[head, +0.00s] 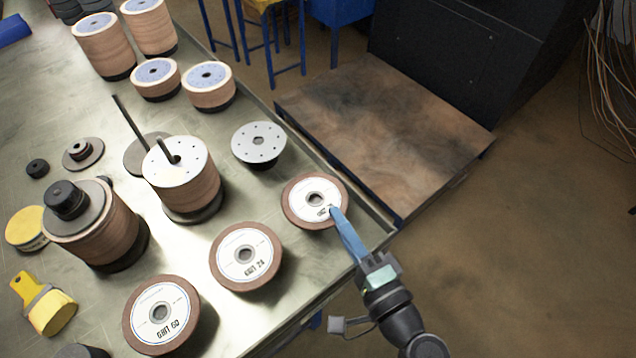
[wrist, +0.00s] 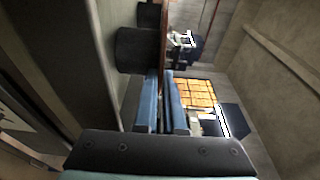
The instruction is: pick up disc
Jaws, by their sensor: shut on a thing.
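The disc (head: 301,207) at the right edge of the table is brown-rimmed with a white label and a metal centre hole. My gripper (head: 335,212) reaches it from the lower right, with its blue fingers at the disc's near right rim. In the wrist view, my gripper (wrist: 161,90) has its two blue fingers close together on the thin, edge-on rim of the disc (wrist: 164,35). A dark cylindrical piece (wrist: 138,50) shows beside the disc's underside. The lower finger contact is partly hidden in the head view.
Two similar labelled discs, one marked GRIT 24 (head: 225,262) and one GRIT 60 (head: 142,318), sit to the left. A grey plate with holes (head: 258,140) and a stacked spindle (head: 190,190) stand behind. A wooden platform (head: 385,125) lies beyond the table edge.

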